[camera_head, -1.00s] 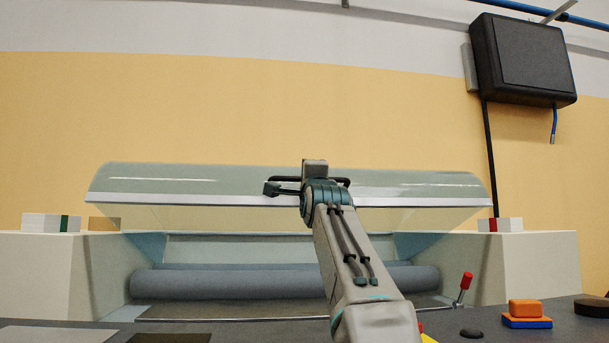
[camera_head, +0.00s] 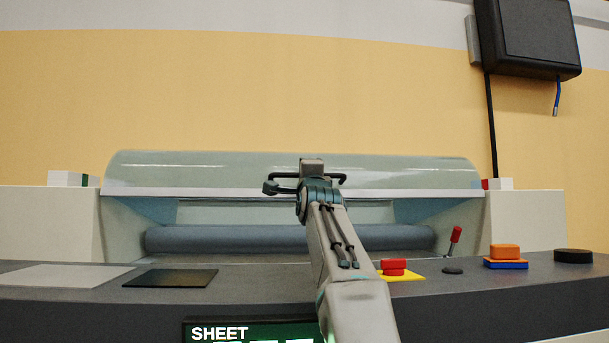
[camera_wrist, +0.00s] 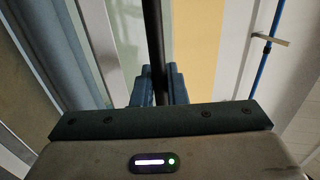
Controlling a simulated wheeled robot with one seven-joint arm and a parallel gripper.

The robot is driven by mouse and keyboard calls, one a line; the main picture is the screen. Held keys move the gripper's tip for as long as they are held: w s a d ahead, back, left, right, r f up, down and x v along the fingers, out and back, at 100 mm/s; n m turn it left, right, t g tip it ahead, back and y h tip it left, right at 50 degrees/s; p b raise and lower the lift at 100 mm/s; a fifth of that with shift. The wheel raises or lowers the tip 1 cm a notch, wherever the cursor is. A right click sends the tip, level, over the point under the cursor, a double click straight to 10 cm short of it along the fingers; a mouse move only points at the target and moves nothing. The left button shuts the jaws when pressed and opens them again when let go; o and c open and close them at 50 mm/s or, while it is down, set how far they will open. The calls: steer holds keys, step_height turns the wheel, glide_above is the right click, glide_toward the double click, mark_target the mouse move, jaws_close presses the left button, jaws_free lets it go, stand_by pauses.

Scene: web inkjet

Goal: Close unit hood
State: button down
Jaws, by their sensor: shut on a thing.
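The unit hood (camera_head: 230,172) is a curved, clear greenish cover with a white front edge, in the middle of the head view. It is partly open, with a gap between its front edge and the blue-grey roller (camera_head: 215,238) below. My gripper (camera_head: 312,170) is at the middle of the hood's front. In the wrist view, its fingers (camera_wrist: 158,88) are shut on a black bar, the hood handle (camera_wrist: 154,40). The handle also shows in the head view (camera_head: 337,178). My wrist hides part of the handle and my arm covers part of the opening.
On the dark front ledge (camera_head: 80,295) are a red button on a yellow base (camera_head: 393,268), a red-tipped lever (camera_head: 454,238), an orange and blue block (camera_head: 505,254) and a black disc (camera_head: 573,256). Pale side housings (camera_head: 48,222) flank the opening. A black box (camera_head: 527,40) hangs on the wall.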

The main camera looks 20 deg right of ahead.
steer(key=c, duration=1.5)
jaws_free()
steer(key=shift+w+d+f, duration=0.1)
steer(key=shift+w, duration=0.05)
steer(key=shift+s, duration=0.2)
steer(key=shift+p+v, duration=0.7)
steer(key=shift+v, duration=6.1)
